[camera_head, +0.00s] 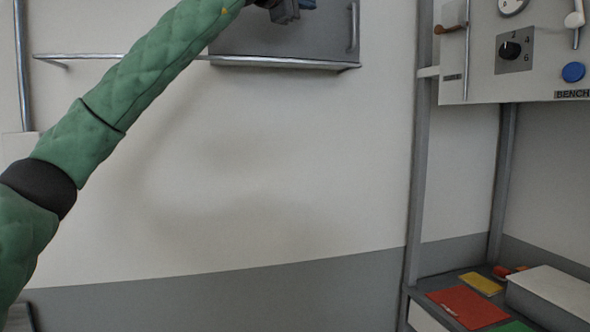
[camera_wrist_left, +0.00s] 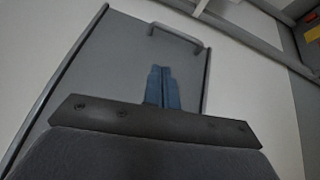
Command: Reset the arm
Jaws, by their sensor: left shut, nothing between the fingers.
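My left arm (camera_head: 150,75), in a green quilted sleeve, reaches from the lower left up to the top of the head view. My left gripper (camera_head: 292,8) is at the top edge, partly cut off, in front of a grey cabinet door (camera_head: 275,42). In the left wrist view its blue fingers (camera_wrist_left: 162,88) are together with nothing between them. The grey door (camera_wrist_left: 110,60) with its bar handle (camera_wrist_left: 175,36) is beyond the fingers. I cannot tell whether the fingers touch the door. My right gripper is not in view.
A metal rail (camera_head: 120,56) runs along the wall on the left. On the right, a control panel (camera_head: 485,75) with a dial (camera_head: 510,50) and a blue button (camera_head: 573,72) hangs above a bench with a red mat (camera_head: 468,308) and a white box (camera_head: 555,292). The wall between is bare.

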